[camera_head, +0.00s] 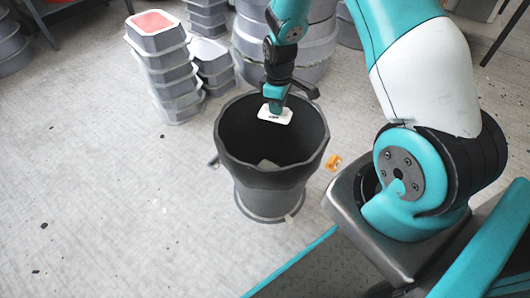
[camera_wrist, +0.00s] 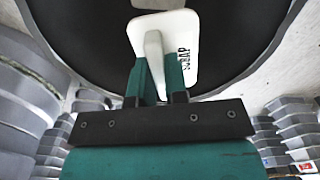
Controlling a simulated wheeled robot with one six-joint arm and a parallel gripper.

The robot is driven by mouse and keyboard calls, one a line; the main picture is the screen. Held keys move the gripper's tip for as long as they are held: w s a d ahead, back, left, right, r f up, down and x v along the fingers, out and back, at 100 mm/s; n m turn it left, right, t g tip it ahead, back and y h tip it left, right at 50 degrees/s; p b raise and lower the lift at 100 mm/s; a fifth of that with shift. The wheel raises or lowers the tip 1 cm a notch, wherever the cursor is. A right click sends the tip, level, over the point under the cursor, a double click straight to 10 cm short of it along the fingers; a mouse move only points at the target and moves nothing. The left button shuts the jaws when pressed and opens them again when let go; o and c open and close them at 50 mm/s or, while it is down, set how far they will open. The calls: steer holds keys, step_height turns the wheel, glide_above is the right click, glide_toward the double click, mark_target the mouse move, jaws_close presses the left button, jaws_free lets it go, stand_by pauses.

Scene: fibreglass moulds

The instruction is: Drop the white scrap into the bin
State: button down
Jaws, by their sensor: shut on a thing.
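The white scrap (camera_head: 275,114) is a flat plate with rounded corners, held over the opening of the dark grey bin (camera_head: 271,186) near its far rim. In the wrist view the scrap (camera_wrist: 186,72) bears the word "SCRAP" and has a raised ridge that sits between the fingers. My gripper (camera_head: 273,106) is shut on the scrap; the fingers also show in the wrist view (camera_wrist: 158,82). The bin's dark inside (camera_wrist: 95,40) lies beyond the scrap in the wrist view.
Stacked grey moulds (camera_head: 168,73) stand behind and left of the bin, one topped in red. Larger round grey moulds (camera_head: 308,45) stand behind it. An orange piece (camera_head: 333,162) lies on the floor right of the bin. The floor at left is mostly clear.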

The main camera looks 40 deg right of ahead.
steer(key=shift+d+f+b, duration=0.1)
steer(key=shift+f+b, duration=0.45)
step_height(320, 180, down, 5)
steer(key=b, duration=0.5)
steer(key=shift+r, duration=0.1)
steer(key=c, duration=1.1)
jaws_free()
steer(key=shift+o, duration=0.2)
step_height(320, 180, up, 17)
steer(key=p, duration=0.6)
steer(key=shift+r+p, duration=0.2)
steer(key=shift+p, duration=0.15)
